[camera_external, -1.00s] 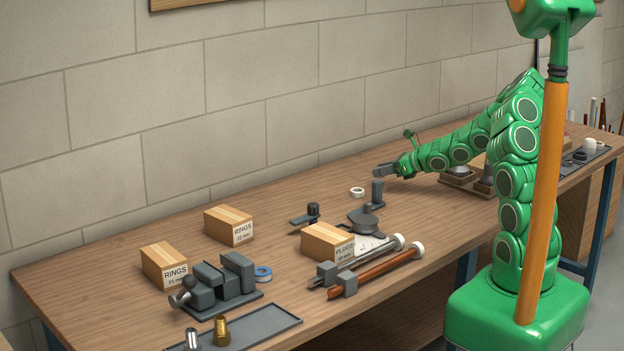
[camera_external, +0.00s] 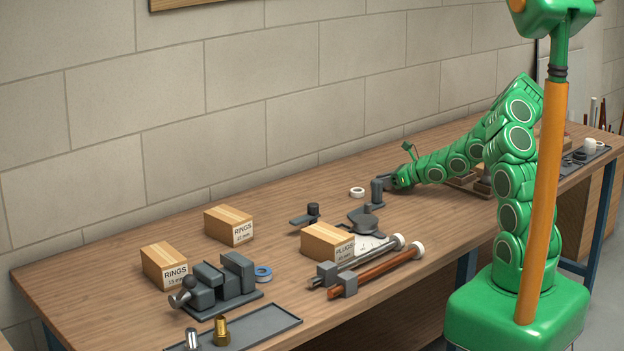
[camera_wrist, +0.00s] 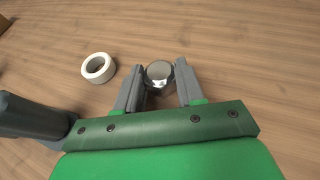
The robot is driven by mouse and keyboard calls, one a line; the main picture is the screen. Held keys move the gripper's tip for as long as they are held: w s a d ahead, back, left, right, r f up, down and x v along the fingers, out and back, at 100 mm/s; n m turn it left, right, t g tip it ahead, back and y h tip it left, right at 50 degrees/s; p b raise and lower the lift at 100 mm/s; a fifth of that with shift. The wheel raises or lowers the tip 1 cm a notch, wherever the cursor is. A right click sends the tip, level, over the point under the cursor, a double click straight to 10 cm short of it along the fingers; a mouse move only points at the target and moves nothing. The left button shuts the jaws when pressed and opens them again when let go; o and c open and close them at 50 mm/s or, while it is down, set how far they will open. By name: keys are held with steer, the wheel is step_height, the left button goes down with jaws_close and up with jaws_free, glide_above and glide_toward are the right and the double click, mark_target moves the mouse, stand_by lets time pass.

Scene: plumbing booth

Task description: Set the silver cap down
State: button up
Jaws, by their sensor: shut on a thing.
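The silver cap (camera_wrist: 159,74) is a small round shiny piece between the two grey fingers of my gripper (camera_wrist: 157,77) in the wrist view. My gripper is shut on it, with a finger on each side. Wood tabletop shows around it; I cannot tell whether the cap touches the table. In the external view my gripper (camera_external: 387,183) is low over the workbench (camera_external: 290,190), just behind a dark upright post (camera_external: 377,192). The cap cannot be made out there.
A white tape ring (camera_wrist: 98,68) lies left of the cap in the wrist view, and the dark post (camera_wrist: 32,116) stands close at left. In the external view, a PLUGS box (camera_external: 327,241), pipes (camera_external: 385,268) and a vise (camera_external: 220,280) stand nearer the front. Bare wood lies behind the ring.

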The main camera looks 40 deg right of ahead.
steer(key=o, duration=1.1)
steer(key=shift+c, duration=0.2)
steer(key=shift+s+r, duration=0.1)
steer(key=shift+r, duration=0.05)
steer(key=shift+v, duration=5.9)
